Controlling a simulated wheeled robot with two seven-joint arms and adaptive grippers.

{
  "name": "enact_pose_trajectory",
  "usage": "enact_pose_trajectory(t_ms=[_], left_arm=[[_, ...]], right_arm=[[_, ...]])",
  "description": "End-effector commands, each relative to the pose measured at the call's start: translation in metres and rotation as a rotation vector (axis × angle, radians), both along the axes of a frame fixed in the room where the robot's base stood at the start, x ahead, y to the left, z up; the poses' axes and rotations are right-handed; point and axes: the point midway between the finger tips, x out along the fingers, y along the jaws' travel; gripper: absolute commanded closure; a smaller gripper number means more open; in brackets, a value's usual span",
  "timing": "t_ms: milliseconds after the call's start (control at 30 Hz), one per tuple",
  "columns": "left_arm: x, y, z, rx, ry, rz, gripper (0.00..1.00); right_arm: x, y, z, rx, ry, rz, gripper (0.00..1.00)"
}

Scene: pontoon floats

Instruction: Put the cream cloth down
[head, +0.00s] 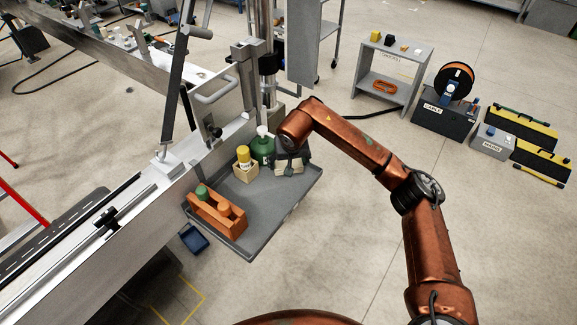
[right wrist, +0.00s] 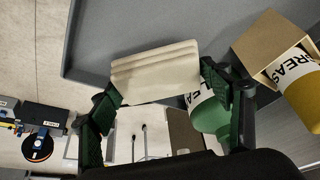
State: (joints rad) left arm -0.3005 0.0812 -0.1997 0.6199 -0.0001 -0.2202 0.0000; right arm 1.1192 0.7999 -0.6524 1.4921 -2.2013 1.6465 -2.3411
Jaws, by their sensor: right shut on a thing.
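The cream cloth (right wrist: 155,72) is a folded, layered pad in the right wrist view. My right gripper (right wrist: 161,84) is shut on it, with a green-padded finger at each end of the cloth. The cloth is over the grey tray (right wrist: 210,22); whether it touches the tray I cannot tell. In the head view my right gripper (head: 289,166) is at the far right corner of the tray (head: 262,217), beside the green bottle (head: 263,149). My left gripper is not in view.
On the tray, a wooden box (head: 245,172) holds a yellow grease can (head: 243,155), and an orange caddy (head: 216,214) stands at the near left. The tray's middle and near right are bare. A metal rail (head: 120,220) runs along its left.

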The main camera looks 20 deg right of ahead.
Motion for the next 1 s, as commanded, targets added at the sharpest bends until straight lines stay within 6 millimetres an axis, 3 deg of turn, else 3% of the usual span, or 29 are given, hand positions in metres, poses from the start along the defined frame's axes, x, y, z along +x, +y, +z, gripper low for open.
enact_pose_trajectory(t_ms=[100, 467, 500, 733, 1000], left_arm=[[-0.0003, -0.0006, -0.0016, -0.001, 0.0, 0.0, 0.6], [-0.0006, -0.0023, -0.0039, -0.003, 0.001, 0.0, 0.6], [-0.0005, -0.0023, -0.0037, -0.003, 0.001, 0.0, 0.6], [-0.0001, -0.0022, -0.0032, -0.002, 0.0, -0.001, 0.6], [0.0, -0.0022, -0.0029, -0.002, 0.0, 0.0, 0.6]], right_arm=[[-0.0009, 0.0006, -0.0171, 0.001, 0.002, 0.0, 0.49], [-0.0003, -0.0002, -0.0203, 0.0, 0.0, 0.0, 0.49], [-0.0003, -0.0001, -0.0204, 0.0, 0.0, 0.0, 0.27], [-0.0004, 0.0002, -0.0197, 0.0, 0.0, 0.0, 0.11], [-0.0006, 0.0005, -0.0192, 0.0, 0.0, 0.0, 0.11]])
